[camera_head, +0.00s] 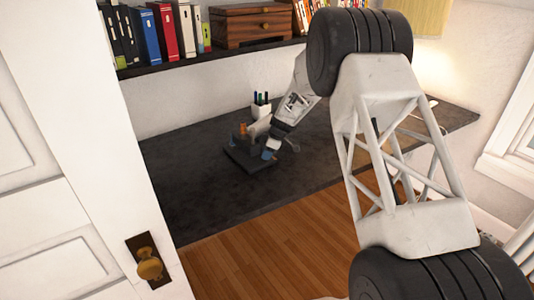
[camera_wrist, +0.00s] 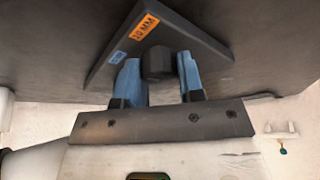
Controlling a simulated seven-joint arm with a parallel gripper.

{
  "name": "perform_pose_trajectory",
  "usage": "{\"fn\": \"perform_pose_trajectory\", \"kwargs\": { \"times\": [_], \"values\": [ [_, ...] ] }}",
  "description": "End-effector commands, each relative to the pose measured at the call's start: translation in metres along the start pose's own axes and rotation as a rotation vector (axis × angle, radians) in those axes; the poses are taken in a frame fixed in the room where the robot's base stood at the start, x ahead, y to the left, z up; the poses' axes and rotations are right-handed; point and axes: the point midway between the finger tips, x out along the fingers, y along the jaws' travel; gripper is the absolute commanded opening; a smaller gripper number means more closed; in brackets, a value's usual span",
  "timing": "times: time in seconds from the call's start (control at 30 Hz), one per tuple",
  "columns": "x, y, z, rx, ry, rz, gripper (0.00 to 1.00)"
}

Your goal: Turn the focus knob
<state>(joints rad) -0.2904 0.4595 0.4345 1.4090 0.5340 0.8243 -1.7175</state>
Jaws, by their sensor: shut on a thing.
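The plate carries an orange label with "MM" and a small blue label. My gripper (camera_wrist: 158,76) has its two blue fingers on either side of the knob and is shut on it. In the head view the dark device (camera_head: 248,160) stands on the desk, with an orange part on top. My gripper (camera_head: 269,153) is at its right side, low over the desk. The knob is hidden in the head view.
A white pen cup (camera_head: 261,111) stands just behind the device on the dark desk (camera_head: 195,205). A shelf above holds books (camera_head: 166,32) and a wooden box (camera_head: 250,25). A white door with a brass knob (camera_head: 149,265) is at left. The desk's left part is clear.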

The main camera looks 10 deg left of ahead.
Motion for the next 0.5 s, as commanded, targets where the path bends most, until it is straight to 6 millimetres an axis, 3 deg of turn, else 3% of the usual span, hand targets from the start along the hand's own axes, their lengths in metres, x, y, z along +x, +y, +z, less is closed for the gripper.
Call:
{"fn": "perform_pose_trajectory", "kwargs": {
  "times": [0.5],
  "values": [
    [-0.0006,-0.0009,-0.0005,0.195,0.000,0.082,0.12]
  ]
}}
